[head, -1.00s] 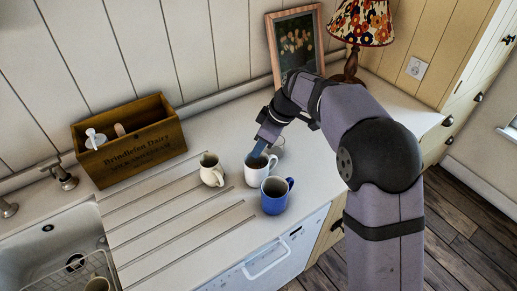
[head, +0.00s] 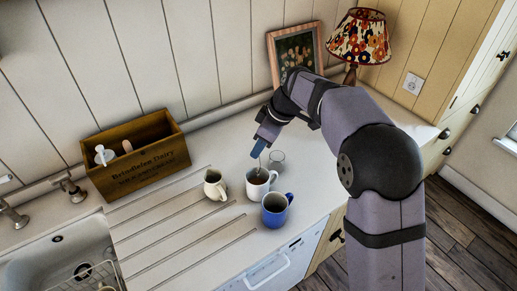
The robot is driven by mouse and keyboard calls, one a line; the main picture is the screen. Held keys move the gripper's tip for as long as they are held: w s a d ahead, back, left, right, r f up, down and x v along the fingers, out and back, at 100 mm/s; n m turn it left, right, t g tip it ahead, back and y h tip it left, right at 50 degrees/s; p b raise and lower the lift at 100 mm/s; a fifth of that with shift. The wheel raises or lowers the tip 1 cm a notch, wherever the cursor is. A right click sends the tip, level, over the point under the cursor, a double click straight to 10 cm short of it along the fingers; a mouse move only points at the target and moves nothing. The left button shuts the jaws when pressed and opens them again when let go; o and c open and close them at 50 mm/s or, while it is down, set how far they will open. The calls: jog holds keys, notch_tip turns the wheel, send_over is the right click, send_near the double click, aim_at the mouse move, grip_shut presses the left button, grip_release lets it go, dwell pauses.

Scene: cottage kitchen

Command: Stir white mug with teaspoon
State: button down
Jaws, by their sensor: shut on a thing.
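The white mug (head: 254,190) stands upright on the worktop, with dark contents showing inside its rim. My gripper (head: 257,151) is above the mug, pointing down, and is shut on the teaspoon (head: 260,166). The teaspoon shows as a thin, near-upright handle running from the fingertips down to the mug opening. Its bowl is hidden, and I cannot tell how deep it sits or whether it touches the mug wall.
A blue mug (head: 275,212) stands close in front of the white mug. A cream jug (head: 215,187) is to the left, and a clear glass (head: 277,160) just behind right. A wooden crate (head: 139,165), picture frame (head: 296,52) and lamp (head: 358,38) stand behind. The sink (head: 65,250) is lower left.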

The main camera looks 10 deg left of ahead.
jog(key=shift+r+p, duration=2.35)
jog(key=shift+r, duration=1)
